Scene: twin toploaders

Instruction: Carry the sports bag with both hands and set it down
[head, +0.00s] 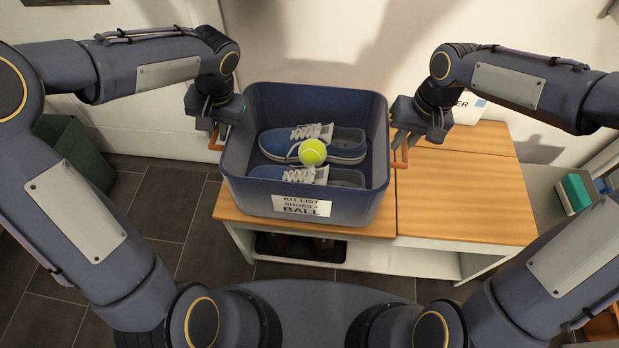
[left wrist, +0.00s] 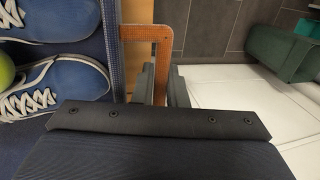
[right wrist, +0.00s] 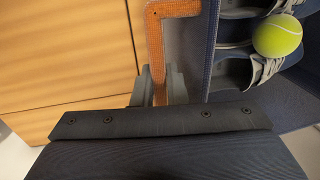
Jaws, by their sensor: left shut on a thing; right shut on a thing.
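The sports bag (head: 235,165) is a dark blue open-topped box with a label reading "KIT LIST SHOES + BALL" (head: 302,205) on its front. Inside lie blue shoes (head: 345,150) with a yellow-green tennis ball (head: 312,152) on top. An orange handle sticks out on each side. My left gripper (head: 215,135) is shut on the left handle (left wrist: 158,33). My right gripper (head: 402,143) is shut on the right handle (right wrist: 155,35). The bag looks level, over the left part of the wooden bench top. I cannot tell whether its bottom touches the top.
The wooden bench top (head: 465,195) is clear to the right of the bag. A white sign (head: 468,108) stands at its back. A dark tray with shoes (head: 300,247) sits on the shelf below. A dark green bin (head: 75,150) stands at left. A teal-topped box (head: 575,190) is at far right.

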